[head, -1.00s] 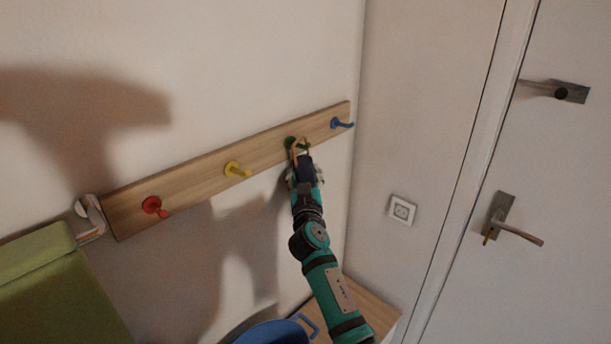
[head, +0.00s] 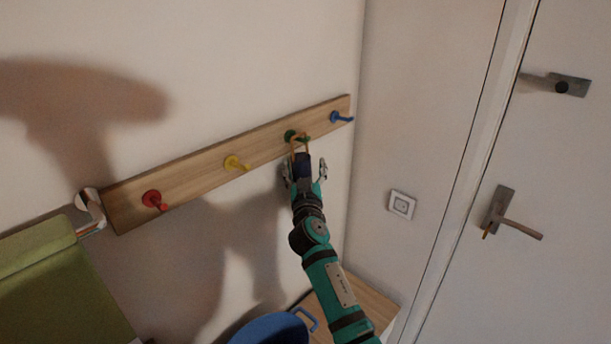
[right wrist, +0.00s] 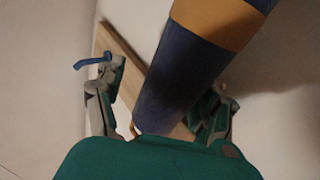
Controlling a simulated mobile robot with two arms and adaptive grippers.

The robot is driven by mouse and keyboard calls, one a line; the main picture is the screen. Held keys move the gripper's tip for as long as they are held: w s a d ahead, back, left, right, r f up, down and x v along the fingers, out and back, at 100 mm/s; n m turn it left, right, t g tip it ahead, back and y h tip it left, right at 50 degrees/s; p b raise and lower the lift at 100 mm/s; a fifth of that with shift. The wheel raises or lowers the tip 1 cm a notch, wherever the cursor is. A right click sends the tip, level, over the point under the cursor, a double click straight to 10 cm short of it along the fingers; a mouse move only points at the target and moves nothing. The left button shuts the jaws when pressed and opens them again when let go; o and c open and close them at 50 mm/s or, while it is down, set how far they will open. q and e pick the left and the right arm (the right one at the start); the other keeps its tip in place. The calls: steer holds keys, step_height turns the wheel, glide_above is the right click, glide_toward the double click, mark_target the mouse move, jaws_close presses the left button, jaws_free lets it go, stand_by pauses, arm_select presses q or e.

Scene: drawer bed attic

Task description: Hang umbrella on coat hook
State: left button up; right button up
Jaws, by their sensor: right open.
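The wooden coat rack (head: 205,177) is fixed to the wall, with red (head: 153,200), yellow (head: 236,163), green (head: 291,136) and blue (head: 341,117) hooks. The dark blue umbrella (head: 303,166) has a tan loop handle (head: 299,146) at the green hook. The loop looks to be over the hook, but exact contact is hard to tell. In the right wrist view the umbrella's dark and ochre body (right wrist: 185,75) lies between the fingers. My right gripper (head: 305,172) is open around the umbrella, fingers apart from it. My left gripper is not in view.
A door (head: 545,200) with a handle and a wall socket (head: 401,204) are at the right. A blue container (head: 268,332) stands below the rack by a wooden surface (head: 350,300). A green cushion-like object (head: 50,290) is at lower left.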

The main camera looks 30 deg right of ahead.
steer(key=v, duration=1.2)
steer(key=s+f+g+y, duration=0.3)
steer(key=s+f+g, duration=0.5)
steer(key=s+f, duration=0.75)
steer(key=s+a+f+n+g+y, duration=0.3)
steer(key=s+a, duration=0.1)
steer(key=s, duration=0.5)
steer(key=s+a+f+n+g+y, duration=0.2)
steer(key=s+a+f+g, duration=0.15)
steer(key=s, duration=0.45)
step_height(320, 180, down, 26)
steer(key=s+g, duration=0.1)
steer(key=s, duration=0.1)
steer(key=s+d+f+g, duration=0.1)
steer(key=s+d+f, duration=0.1)
steer(key=s+f, duration=1.4)
steer(key=shift+s+f+n, duration=0.3)
steer(key=shift+s+n, duration=0.05)
steer(key=shift+n, duration=0.05)
steer(key=shift+d, duration=0.15)
